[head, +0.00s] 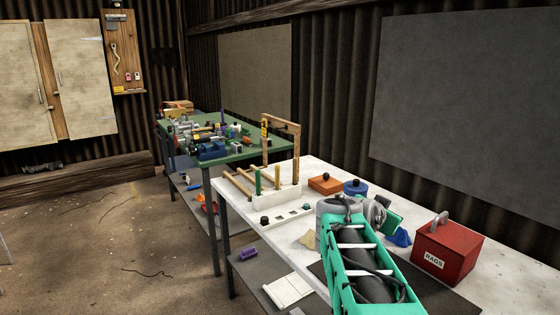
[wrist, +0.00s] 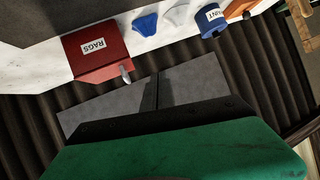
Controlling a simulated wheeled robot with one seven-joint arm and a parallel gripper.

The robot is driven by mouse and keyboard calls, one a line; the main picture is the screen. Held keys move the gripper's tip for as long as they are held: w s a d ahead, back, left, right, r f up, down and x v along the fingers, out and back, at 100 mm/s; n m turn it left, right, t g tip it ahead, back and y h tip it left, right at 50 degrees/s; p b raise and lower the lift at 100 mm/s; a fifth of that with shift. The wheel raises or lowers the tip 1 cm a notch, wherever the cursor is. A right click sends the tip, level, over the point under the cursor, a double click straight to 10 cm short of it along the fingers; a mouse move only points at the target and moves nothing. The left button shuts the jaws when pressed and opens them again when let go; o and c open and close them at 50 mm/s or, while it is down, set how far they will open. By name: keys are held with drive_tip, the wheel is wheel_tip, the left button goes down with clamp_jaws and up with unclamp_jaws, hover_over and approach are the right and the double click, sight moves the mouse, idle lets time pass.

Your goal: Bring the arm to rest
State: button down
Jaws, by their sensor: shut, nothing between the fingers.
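My arm (head: 372,265) is teal and reaches over the right part of the white workbench (head: 235,198) in the head view. In the wrist view my gripper (wrist: 157,92) shows as two flat grey fingers meeting at a thin dark seam, with nothing between them. A black bar and a green body lie behind the fingers. In the head view the arm hides most of the gripper, and the fingertips cannot be made out. The fingers are near the red rags box in the wrist view, but apart from it as far as I can tell.
The red rags box (head: 447,250) stands at the bench's right; it also shows in the wrist view (wrist: 95,52). A blue paint pot (head: 354,187), an orange box (head: 325,184) and a wooden rack (head: 282,150) stand farther back. A cluttered green table (head: 270,150) is beyond. Floor at left is open.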

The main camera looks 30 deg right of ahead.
drive_tip(key=w+a+f+n+t+y+p, duration=0.2)
drive_tip(key=a+n+y+p, duration=0.45)
drive_tip(key=a, duration=1.65)
drive_tip(key=s+a+f+n+g+y+p, duration=0.1)
drive_tip(key=s+a+n, duration=0.3)
drive_tip(key=a, duration=0.4)
drive_tip(key=s+a+f+n+g+y+p, duration=0.1)
drive_tip(key=s+a+f+n+g+y, duration=0.2)
drive_tip(key=s+a, duration=0.4)
drive_tip(key=shift+s+a+f+n+y, duration=0.25)
drive_tip(key=shift+a+f+n+y, duration=0.3)
drive_tip(key=shift+a+n, duration=0.55)
